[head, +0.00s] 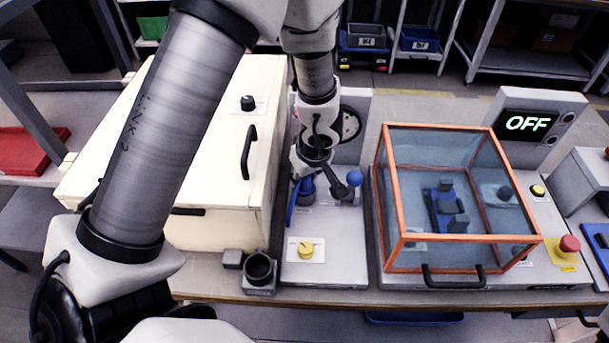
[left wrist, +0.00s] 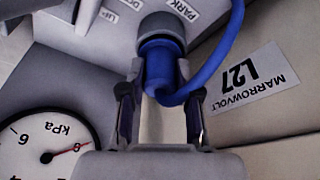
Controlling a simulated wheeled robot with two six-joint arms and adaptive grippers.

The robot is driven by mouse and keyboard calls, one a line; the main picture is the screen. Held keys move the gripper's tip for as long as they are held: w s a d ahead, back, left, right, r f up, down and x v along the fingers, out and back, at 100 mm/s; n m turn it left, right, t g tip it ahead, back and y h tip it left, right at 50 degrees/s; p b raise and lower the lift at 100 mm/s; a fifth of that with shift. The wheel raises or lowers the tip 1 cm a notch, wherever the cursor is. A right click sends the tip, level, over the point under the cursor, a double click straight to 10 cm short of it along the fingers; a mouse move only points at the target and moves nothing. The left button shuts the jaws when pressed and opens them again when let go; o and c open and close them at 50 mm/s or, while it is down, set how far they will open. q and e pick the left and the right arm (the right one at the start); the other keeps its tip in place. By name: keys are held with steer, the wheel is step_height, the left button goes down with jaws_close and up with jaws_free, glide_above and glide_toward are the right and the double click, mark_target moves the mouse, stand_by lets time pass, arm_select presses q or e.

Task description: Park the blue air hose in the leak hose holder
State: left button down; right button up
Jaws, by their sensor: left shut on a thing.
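The blue air hose (left wrist: 219,60) ends in a blue connector (left wrist: 160,62) in the left wrist view. My left gripper (left wrist: 159,92) is shut on this connector, one finger on each side. The connector's far end meets the dark grey collar of the leak hose holder (left wrist: 163,24), beside a "PARK" label. How deep it sits there cannot be told. In the head view my left gripper (head: 318,178) points down over the grey leak station (head: 335,245), and a bit of blue hose (head: 292,205) hangs at its left. The wrist hides the holder there. My right gripper is not in view.
A round kPa gauge (left wrist: 45,145) is close to the left finger. A blue-balled lever (head: 354,178) stands just right of the gripper. A cream cabinet (head: 215,110) is on the left. A clear orange-framed guard box (head: 455,240) is on the right.

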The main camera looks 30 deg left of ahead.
arm_select(q)
steer(key=c, duration=0.7)
jaws_free()
steer(key=shift+c, duration=0.2)
steer(key=shift+r, duration=0.1)
steer(key=w+v, duration=0.1)
steer(key=v, duration=0.6)
steer(key=shift+s+r, duration=0.2)
steer(key=shift+s, duration=0.35)
steer(key=shift+f, duration=0.1)
